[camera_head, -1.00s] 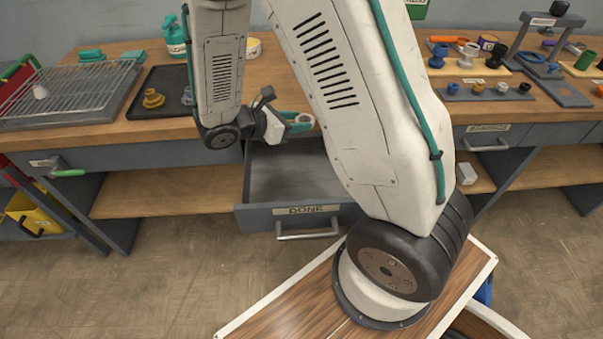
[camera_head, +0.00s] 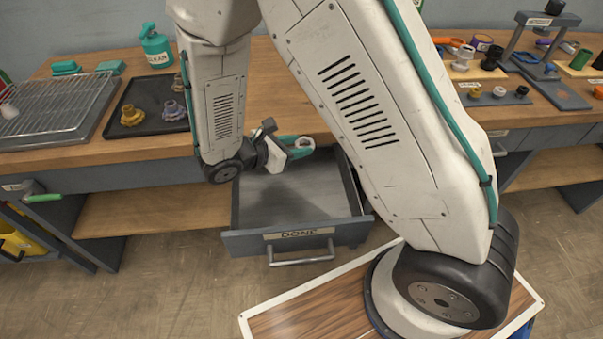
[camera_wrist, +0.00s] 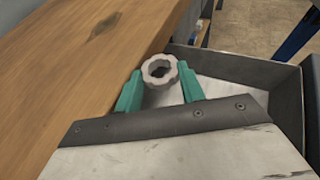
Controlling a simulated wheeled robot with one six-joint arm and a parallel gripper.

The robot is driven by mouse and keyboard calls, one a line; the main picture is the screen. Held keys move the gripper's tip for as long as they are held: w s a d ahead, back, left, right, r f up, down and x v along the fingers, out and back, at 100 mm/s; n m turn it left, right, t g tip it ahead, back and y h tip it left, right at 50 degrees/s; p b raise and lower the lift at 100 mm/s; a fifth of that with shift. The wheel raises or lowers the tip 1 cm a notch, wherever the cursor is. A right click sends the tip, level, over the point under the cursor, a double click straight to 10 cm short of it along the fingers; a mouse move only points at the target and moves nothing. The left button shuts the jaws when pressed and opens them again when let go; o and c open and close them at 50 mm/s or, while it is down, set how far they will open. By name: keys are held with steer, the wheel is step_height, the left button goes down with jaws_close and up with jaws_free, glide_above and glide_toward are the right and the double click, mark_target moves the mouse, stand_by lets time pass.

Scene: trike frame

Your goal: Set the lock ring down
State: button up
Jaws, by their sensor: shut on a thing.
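The lock ring (camera_wrist: 160,70) is a pale grey ring with a scalloped outer edge. In the wrist view it sits between the two teal fingertips of my gripper (camera_wrist: 160,88), which is shut on it. In the head view my gripper (camera_head: 301,148) is over the back part of an open grey drawer (camera_head: 290,205) labelled DONE, close to the table's front edge. The lock ring (camera_head: 304,142) shows small there at the fingertips. The drawer's visible floor is bare; my arm hides part of its right side.
The wooden tabletop (camera_head: 290,100) borders the drawer at the back. A dark tray (camera_head: 112,125) with brass-coloured and grey fittings and a wire rack (camera_head: 50,113) are at left. A press frame (camera_head: 545,50) and several small parts are at right.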

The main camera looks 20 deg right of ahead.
step_height(320, 180, down, 11)
steer(key=shift+d+r, duration=0.1)
steer(key=shift+r, duration=0.1)
steer(key=shift+f, duration=0.1)
steer(key=shift+s+f, duration=0.1)
steer(key=shift+f, duration=0.15)
steer(key=shift+s+f, duration=0.15)
steer(key=shift+f, duration=0.1)
steer(key=o, duration=1)
steer(key=shift+r, duration=0.1)
